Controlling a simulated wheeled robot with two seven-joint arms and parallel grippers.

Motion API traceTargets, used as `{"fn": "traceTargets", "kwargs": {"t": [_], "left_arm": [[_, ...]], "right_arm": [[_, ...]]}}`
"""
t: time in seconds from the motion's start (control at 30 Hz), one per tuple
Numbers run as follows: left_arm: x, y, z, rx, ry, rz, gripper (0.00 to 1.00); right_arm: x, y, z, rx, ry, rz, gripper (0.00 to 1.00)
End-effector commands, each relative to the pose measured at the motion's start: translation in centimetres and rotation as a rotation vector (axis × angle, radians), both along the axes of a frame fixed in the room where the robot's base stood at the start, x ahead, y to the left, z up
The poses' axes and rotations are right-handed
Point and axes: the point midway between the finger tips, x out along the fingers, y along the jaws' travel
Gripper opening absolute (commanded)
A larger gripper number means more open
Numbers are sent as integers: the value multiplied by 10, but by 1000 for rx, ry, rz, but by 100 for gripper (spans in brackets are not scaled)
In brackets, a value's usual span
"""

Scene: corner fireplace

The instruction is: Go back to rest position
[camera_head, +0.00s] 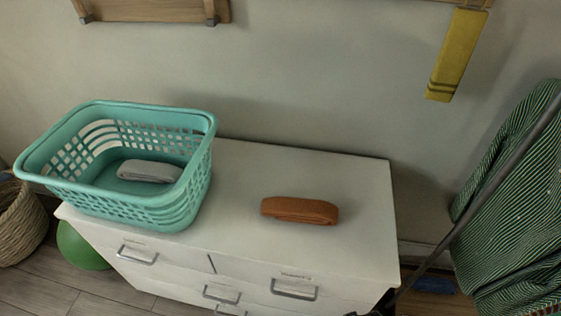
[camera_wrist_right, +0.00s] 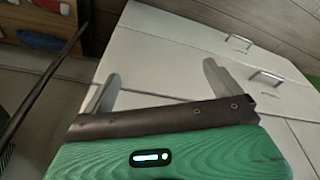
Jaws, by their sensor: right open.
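My right gripper (camera_wrist_right: 158,72) shows in the right wrist view. Its two grey fingers stand wide apart with nothing between them. Behind the fingers, the white dresser top (camera_wrist_right: 165,60) is visible, with drawer fronts and handles to the right. My left gripper is in neither view. In the head view, a turquoise laundry basket (camera_head: 140,212) stands on the left of the dresser (camera_head: 335,175). A light grey folded item (camera_head: 150,172) lies inside the basket. An orange-brown folded item (camera_head: 300,210) lies on the dresser top, right of the basket and apart from it.
A green striped cloth (camera_head: 520,200) and a dark pole (camera_head: 490,190) stand right of the dresser. A woven basket (camera_head: 20,225) and a green ball (camera_head: 80,247) are on the floor at left. A yellow strip (camera_head: 458,55) hangs on the wall. The dresser's back right is clear.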

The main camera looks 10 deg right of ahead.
Motion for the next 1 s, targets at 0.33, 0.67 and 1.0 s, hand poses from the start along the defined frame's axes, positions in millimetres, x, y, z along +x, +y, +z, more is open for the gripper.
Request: {"fn": "traceTargets", "kwargs": {"t": [0.33, 0.67, 1.0], "left_arm": [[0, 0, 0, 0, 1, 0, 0], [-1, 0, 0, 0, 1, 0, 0], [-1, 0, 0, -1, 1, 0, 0]], "right_arm": [[-59, -9, -153, -7, 65, 11, 95], [-154, -25, -252, -14, 117, 23, 95], [-214, -38, -283, -19, 142, 30, 95]]}}
